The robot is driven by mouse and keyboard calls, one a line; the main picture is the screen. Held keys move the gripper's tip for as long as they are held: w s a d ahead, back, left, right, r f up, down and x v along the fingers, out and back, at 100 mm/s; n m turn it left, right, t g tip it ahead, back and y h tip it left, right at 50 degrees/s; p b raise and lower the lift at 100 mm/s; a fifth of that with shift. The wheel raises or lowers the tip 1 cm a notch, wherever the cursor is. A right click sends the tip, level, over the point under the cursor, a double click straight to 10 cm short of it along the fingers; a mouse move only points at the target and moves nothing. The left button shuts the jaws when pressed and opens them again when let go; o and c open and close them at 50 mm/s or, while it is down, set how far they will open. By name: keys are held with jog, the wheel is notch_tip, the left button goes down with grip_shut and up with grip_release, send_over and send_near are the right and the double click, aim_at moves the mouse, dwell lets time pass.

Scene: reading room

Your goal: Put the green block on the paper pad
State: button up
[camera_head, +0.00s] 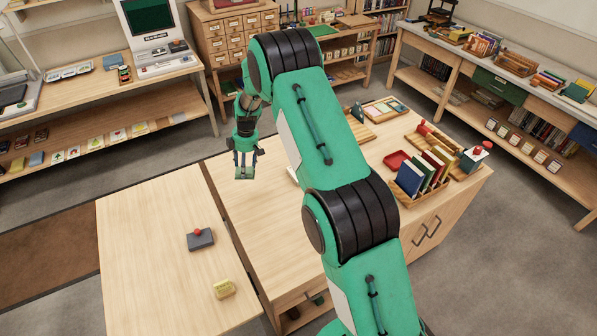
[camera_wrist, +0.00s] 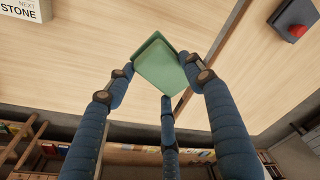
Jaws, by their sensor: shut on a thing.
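My gripper (camera_head: 245,160) is shut on the green block (camera_head: 244,173) and holds it above the wooden tabletop, near its far left part. In the wrist view the green block (camera_wrist: 160,65) sits between the blue-sleeved fingers, tilted in the picture. I cannot make out a paper pad for certain. A pale thing (camera_head: 291,176) shows a sliver at my arm's left edge and is mostly hidden.
A grey box with a red knob (camera_head: 200,239) and a yellow block (camera_head: 224,289) stand on the left table. Books in a wooden rack (camera_head: 422,175), a red tray (camera_head: 397,160) and wooden trays (camera_head: 385,108) fill the right side. Bare wood surrounds my gripper.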

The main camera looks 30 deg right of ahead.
jog(key=s+d+r+m, duration=0.1)
jog(key=s+d, duration=0.1)
jog(key=d, duration=1)
jog(key=s+d+r+m+p, duration=0.1)
jog(key=d+r+m, duration=0.1)
jog(key=d, duration=1)
jog(key=shift+s+r+p, duration=0.15)
jog(key=shift+s+p, duration=0.15)
jog(key=shift+s, duration=0.1)
jog(key=shift+d, duration=0.1)
jog(key=shift+f, duration=3.15)
jog(key=shift+f, duration=1.85)
